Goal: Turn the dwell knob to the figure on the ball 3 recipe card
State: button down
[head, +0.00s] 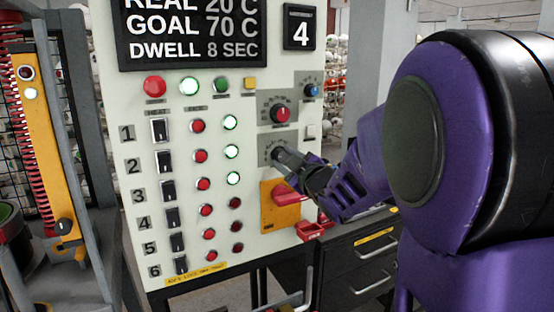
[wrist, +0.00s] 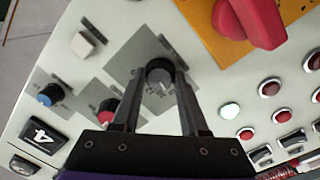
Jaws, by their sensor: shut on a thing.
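My gripper (head: 277,153) reaches the lower dial on the cream control panel. In the wrist view my gripper (wrist: 160,80) has one finger on each side of a dark grey round knob (wrist: 159,72), shut on it. This knob sits on a grey scale plate, below the red-capped dial in the head view; its label is not readable, and my gripper mostly hides it there. The display (head: 190,32) reads REAL 20 C, GOAL 70 C, DWELL 8 SEC. A small display beside it (head: 299,27) shows 4. No ball 3 recipe card is in view.
The red-capped dial (head: 281,114) and a blue knob (head: 311,90) are close above. A red rotary handle (head: 287,192) on an orange plate is just below my gripper. Numbered rows of black switches (head: 160,130), red buttons and lamps lie left. Black drawers (head: 360,265) stand lower right.

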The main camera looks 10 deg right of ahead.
jog(key=shift+r+m, duration=0.1)
jog(key=shift+m, duration=1.1)
jog(key=m, duration=0.3)
jog(key=shift+p, duration=0.3)
jog(key=shift+c, duration=2.2)
grip_release()
